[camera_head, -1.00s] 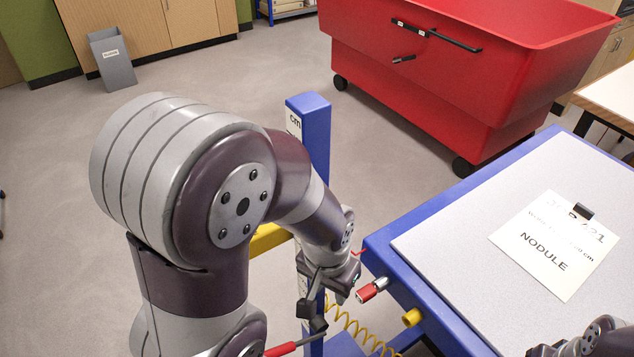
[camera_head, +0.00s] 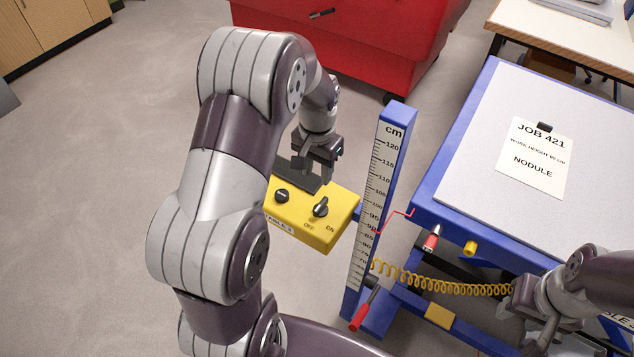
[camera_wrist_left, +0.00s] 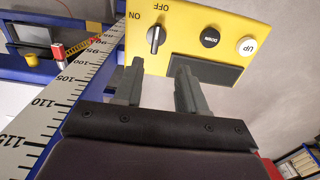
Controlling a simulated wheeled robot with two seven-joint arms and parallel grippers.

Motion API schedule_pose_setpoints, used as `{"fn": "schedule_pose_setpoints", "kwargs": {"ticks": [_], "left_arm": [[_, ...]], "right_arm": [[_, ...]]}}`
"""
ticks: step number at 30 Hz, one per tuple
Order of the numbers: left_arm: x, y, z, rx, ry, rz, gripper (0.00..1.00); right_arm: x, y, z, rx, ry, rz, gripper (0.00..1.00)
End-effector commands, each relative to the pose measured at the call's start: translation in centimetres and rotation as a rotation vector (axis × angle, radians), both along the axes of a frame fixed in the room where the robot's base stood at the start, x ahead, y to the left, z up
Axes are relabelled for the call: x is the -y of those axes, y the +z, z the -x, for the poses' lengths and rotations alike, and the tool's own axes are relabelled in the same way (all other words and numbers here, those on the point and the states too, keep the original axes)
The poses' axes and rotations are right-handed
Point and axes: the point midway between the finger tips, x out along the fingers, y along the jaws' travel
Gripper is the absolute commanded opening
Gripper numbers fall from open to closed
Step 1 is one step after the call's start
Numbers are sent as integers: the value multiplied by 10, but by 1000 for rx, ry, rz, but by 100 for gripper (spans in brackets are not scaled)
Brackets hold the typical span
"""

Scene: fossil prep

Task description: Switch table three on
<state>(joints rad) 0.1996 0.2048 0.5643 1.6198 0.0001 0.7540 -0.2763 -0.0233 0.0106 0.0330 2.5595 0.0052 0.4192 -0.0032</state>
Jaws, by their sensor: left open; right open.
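The yellow control box (camera_head: 318,234), labelled TABLE 3, sits beside the scale post. Its black rotary switch (camera_head: 320,207) has OFF and ON marks; the pointer appears turned toward OFF. My right gripper (camera_head: 533,330) is at the lower right by the table frame, empty.
The blue post (camera_head: 388,150) with a cm scale stands right of the box. The blue-framed table (camera_head: 470,150) carries a JOB 421 card (camera_head: 533,160). A coiled yellow hose (camera_head: 440,286) runs below its edge. A red bin (camera_head: 350,45) stands behind.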

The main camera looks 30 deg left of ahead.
Motion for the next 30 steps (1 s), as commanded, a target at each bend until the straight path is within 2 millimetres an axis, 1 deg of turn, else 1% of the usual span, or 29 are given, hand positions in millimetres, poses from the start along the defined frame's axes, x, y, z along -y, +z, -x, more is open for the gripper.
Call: {"fn": "schedule_pose_setpoints", "kwargs": {"ticks": [2, 5, 9, 12, 15, 18, 21, 28, 29, 30], "left_arm": [[-1, -10, 0, -8, -2, 1, 40], [0, -34, 0, -9, -2, 2, 40], [0, -72, 0, -8, -2, 1, 40], [0, -95, 0, -5, -2, 1, 40], [0, -110, -1, -2, -2, 1, 40], [0, -119, -2, 0, -2, 0, 40], [0, -124, -1, 0, -2, 0, 40], [0, -125, -2, 1, -2, 0, 40], [0, -125, -2, 1, -2, 0, 37], [0, -125, -2, 1, -2, 0, 24]], "right_arm": [[0, 4, 0, -1, 0, 0, 43], [0, 9, 0, -2, 0, 0, 43], [0, 18, 0, -1, 0, 0, 43], [0, 23, 0, -1, 0, 0, 43], [0, 26, 0, -1, 0, 0, 43], [0, 27, 0, -1, 0, 0, 43], [0, 27, 0, -1, 0, 0, 43], [0, 27, 0, -1, 0, 0, 43], [0, 27, 0, -1, 0, 0, 43], [0, 27, 0, -1, 0, 0, 43]]}}
